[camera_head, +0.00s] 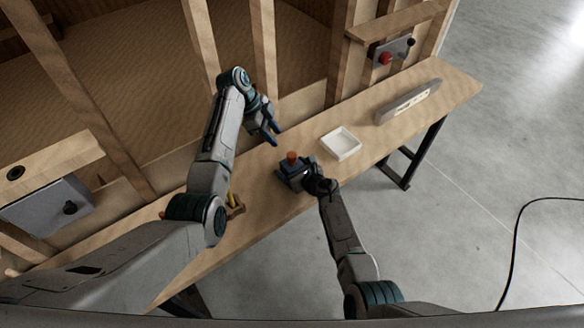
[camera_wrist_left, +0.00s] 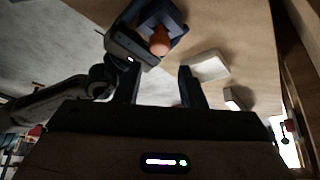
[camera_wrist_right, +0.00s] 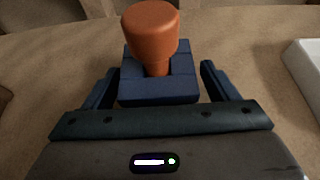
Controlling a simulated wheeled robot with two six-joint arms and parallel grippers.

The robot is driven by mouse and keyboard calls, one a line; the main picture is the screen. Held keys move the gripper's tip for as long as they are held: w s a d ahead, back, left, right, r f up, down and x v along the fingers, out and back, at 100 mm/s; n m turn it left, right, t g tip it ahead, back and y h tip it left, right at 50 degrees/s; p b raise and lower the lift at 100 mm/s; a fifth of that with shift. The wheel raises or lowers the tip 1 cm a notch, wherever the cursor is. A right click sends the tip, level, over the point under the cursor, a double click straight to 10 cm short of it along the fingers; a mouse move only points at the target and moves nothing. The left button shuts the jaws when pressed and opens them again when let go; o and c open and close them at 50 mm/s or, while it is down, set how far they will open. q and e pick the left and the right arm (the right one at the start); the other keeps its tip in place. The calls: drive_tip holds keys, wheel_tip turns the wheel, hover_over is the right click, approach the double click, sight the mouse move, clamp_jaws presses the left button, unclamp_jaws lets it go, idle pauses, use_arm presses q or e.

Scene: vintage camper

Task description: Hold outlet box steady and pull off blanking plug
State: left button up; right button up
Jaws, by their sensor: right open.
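The outlet box (camera_head: 285,175) is a small dark blue block on the bench, with an orange blanking plug (camera_head: 292,158) upright on top. In the right wrist view the box (camera_wrist_right: 160,90) lies between my right gripper's fingers and the plug (camera_wrist_right: 151,32) rises above it. My right gripper (camera_head: 300,176) is open, one finger on each side of the box; whether they touch it I cannot tell. My left gripper (camera_head: 275,136) is open and empty, above the bench behind the box. In the left wrist view the plug (camera_wrist_left: 160,41) shows beyond its fingers.
A white tray (camera_head: 341,144) sits to the right of the box, and a long grey strip (camera_head: 408,101) lies farther right. Wooden studs stand behind the bench. A grey wall box with a red knob (camera_head: 386,58) is at the back right. A yellow item (camera_head: 234,205) is partly hidden by my left arm.

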sight(292, 160)
drive_tip(key=c, duration=1)
use_arm(q)
drive_tip(key=shift+o, duration=0.6)
use_arm(e)
drive_tip(key=shift+c, duration=0.9)
use_arm(q)
drive_tip(key=shift+o, duration=0.8)
drive_tip(key=shift+s+f, duration=0.1)
drive_tip(key=shift+f, duration=0.05)
drive_tip(key=shift+s+d+f+n+t, duration=0.2)
drive_tip(key=shift+d+f+n, duration=0.4)
drive_tip(key=shift+f, duration=0.95)
drive_tip(key=shift+s+d+f+n+t, duration=0.1)
drive_tip(key=shift+d+f+n+t, duration=0.3)
drive_tip(key=shift+d+f, duration=0.85)
drive_tip(key=shift+s+d+f+n+t, duration=0.1)
drive_tip(key=shift+d+f+n+t, duration=0.3)
drive_tip(key=shift+f, duration=1.5)
drive_tip(key=shift+a, duration=0.1)
drive_tip(key=shift+c, duration=0.4)
clamp_jaws()
